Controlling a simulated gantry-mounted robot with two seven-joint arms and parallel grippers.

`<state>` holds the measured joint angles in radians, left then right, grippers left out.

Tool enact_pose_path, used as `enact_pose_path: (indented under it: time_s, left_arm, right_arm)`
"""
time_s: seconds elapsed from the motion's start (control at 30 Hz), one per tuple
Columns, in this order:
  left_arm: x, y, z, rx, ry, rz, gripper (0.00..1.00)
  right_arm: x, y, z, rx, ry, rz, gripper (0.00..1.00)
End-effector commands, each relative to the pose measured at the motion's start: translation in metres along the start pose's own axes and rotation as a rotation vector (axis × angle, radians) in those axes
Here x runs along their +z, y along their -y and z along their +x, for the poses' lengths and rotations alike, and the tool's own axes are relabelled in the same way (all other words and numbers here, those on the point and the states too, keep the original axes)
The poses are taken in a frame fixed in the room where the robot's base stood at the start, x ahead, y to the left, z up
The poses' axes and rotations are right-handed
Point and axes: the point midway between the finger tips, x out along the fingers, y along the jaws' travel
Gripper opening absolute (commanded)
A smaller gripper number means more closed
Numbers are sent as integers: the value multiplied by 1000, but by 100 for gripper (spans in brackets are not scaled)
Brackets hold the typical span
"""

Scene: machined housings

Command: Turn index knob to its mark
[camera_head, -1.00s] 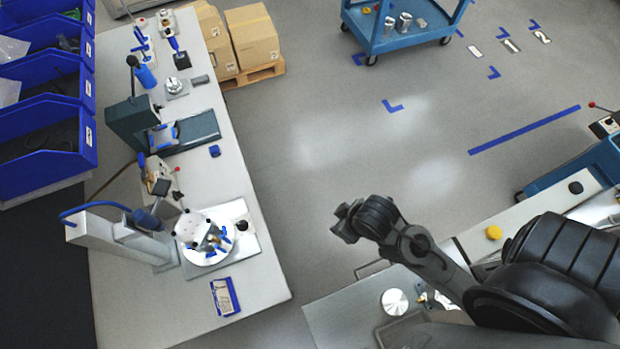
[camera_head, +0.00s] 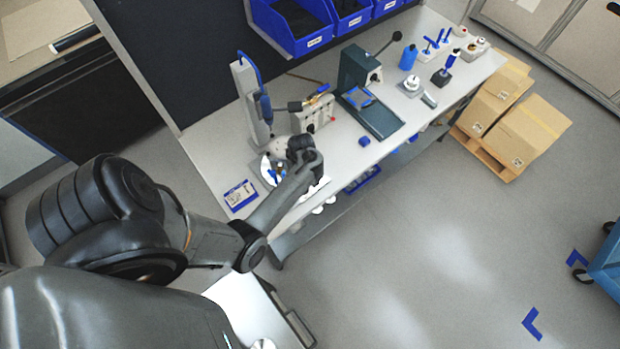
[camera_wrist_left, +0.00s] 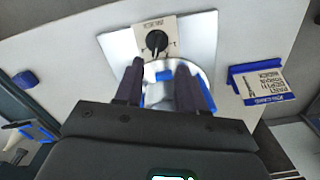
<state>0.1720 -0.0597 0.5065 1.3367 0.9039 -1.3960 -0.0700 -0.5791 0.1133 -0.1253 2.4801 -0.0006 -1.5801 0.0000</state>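The index knob (camera_wrist_left: 156,41) is a small black knob on a pale label plate with printed marks, on a bright square base plate (camera_wrist_left: 200,36), in the left wrist view. My left gripper (camera_wrist_left: 162,72) is open and empty, its two dark fingers pointing toward the knob, which shows just beyond and between the tips. A round silver part with blue pieces (camera_wrist_left: 165,76) shows between the fingers. In the head view my left gripper (camera_head: 303,152) is over the front of the workbench by the round fixture (camera_head: 268,168), and the knob is hidden. My right gripper is not in view.
A blue-edged label card (camera_wrist_left: 264,82) is right of the base plate in the wrist view. On the bench (camera_head: 215,160), a grey column (camera_head: 250,100) and a teal press (camera_head: 370,105) stand behind my gripper. Cartons (camera_head: 520,130) sit on a pallet at right.

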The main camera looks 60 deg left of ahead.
Motion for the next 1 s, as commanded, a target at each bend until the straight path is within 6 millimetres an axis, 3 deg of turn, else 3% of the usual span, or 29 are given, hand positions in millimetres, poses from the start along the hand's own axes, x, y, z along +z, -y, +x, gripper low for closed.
enact_pose_path:
  time_s: [0.6,1.0]
  left_arm:
    - [1,-2,86,3,3,1,39]
    - [0,-3,103,5,0,2,39]
  right_arm:
    - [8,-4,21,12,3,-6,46]
    - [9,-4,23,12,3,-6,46]
